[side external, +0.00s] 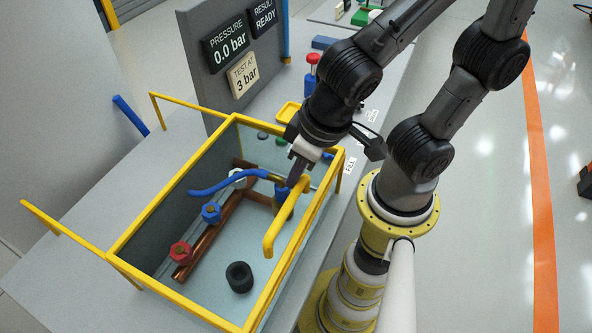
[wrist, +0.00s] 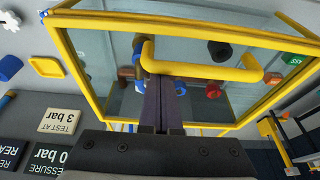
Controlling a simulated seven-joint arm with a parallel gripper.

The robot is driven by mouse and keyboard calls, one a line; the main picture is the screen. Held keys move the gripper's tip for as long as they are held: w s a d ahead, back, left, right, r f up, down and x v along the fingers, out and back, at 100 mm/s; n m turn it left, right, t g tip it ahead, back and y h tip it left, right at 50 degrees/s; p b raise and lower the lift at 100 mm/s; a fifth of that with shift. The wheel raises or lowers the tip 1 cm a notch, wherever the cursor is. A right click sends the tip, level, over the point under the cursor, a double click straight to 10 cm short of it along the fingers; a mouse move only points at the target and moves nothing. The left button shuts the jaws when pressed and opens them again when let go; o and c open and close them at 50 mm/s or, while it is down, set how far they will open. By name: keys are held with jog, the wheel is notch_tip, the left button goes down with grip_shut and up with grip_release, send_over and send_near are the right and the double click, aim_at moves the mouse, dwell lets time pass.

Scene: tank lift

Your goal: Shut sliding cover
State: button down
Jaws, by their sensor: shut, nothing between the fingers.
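The tank (side external: 180,212) has a yellow frame and clear walls and stands on a grey bench. A yellow bar handle (side external: 286,215) shows at its right side, and also in the wrist view (wrist: 205,71). The handle appears to belong to the sliding cover, which is see-through, so I cannot make out its edges or how far it is open. My gripper (side external: 294,183) is shut and empty, pointing down at the handle's far end. In the wrist view the fingertips (wrist: 160,82) overlap the handle's left end; I cannot tell whether they touch it.
Inside the tank are copper pipes, a blue valve knob (side external: 211,213), a red knob (side external: 180,253), a blue hose (side external: 215,186) and a black cylinder (side external: 239,277). A panel with a pressure display (side external: 226,46) stands behind. Yellow rails (side external: 65,233) extend left of the tank.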

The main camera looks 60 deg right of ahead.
aim_at(270, 185)
jog(key=w, duration=0.3)
jog(key=shift+w+f, duration=0.25)
jog(key=shift+f, duration=0.05)
jog(key=v, duration=1)
jog(key=s+d+t, duration=0.1)
jog(key=d+t, duration=0.1)
jog(key=d, duration=1)
jog(key=shift+s+d, duration=0.35)
jog(key=shift+d, duration=0.05)
